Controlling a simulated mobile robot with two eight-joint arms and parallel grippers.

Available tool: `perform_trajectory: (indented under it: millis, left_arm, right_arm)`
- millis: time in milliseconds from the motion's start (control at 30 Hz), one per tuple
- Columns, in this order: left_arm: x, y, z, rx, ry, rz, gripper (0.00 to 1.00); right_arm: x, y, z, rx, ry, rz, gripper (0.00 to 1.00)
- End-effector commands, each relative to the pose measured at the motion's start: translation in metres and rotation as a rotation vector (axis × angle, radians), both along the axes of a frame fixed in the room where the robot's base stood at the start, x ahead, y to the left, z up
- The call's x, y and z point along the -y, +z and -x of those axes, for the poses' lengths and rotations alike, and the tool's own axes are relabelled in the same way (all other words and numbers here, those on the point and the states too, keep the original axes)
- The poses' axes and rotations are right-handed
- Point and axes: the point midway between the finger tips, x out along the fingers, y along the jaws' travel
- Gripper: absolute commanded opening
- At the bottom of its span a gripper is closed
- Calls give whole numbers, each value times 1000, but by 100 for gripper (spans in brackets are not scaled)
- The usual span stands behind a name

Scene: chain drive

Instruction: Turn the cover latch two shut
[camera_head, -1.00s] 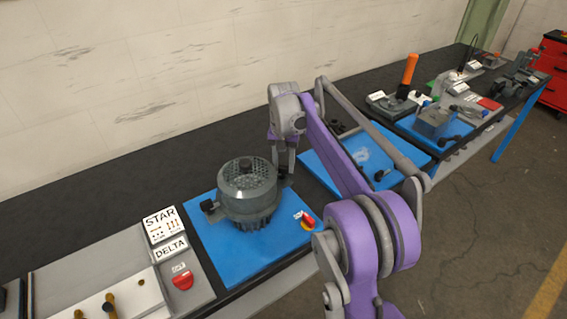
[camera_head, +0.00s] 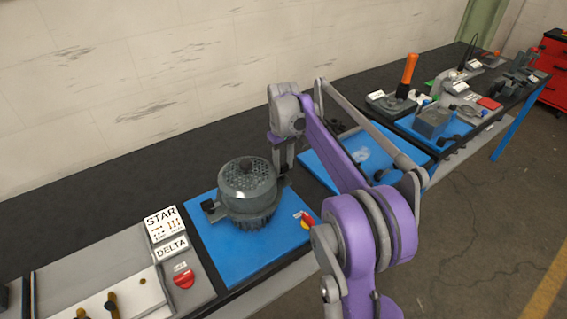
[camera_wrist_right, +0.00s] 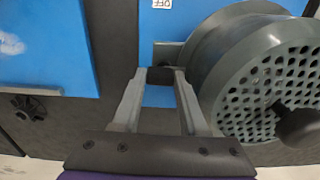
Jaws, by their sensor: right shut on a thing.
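A round dark grey housing (camera_head: 247,205) with a perforated cover (camera_head: 243,178) stands on a blue plate. The cover and its black knob (camera_wrist_right: 300,125) also show at the right in the wrist view. One dark cover latch (camera_head: 209,206) is on the housing's left side. Another dark cover latch (camera_wrist_right: 167,52) is on the side by my right gripper (camera_head: 283,172). The right gripper's fingertips (camera_wrist_right: 160,72) point down beside the housing and are shut on this latch, which they partly hide. Its exact angle is hard to tell. My left gripper is out of view.
A red and yellow switch (camera_head: 307,219) is on the blue plate's front corner. A STAR/DELTA panel (camera_head: 165,225) is to the left. Another blue plate (camera_head: 320,165) lies right of the housing, partly behind my arm. Bare black bench is behind the housing.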

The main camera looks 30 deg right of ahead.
Motion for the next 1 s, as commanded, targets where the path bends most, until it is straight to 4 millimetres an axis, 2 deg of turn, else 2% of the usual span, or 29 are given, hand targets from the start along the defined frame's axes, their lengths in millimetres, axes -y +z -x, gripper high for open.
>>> perform_trajectory:
  millis: [600, 633, 700, 800, 1000]
  left_arm:
    - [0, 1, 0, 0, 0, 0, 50]
    - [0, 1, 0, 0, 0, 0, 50]
    - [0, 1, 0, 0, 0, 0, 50]
    - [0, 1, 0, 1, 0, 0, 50]
    - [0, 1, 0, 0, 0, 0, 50]
  right_arm:
    - [0, 0, -1, 1, 41, 0, 0]
    - [0, 0, -1, 1, 41, 0, 46]
    - [0, 0, -1, 1, 41, 0, 59]
    - [0, 0, 0, 1, 40, 0, 72]
    - [0, 0, 0, 0, 40, 0, 72]
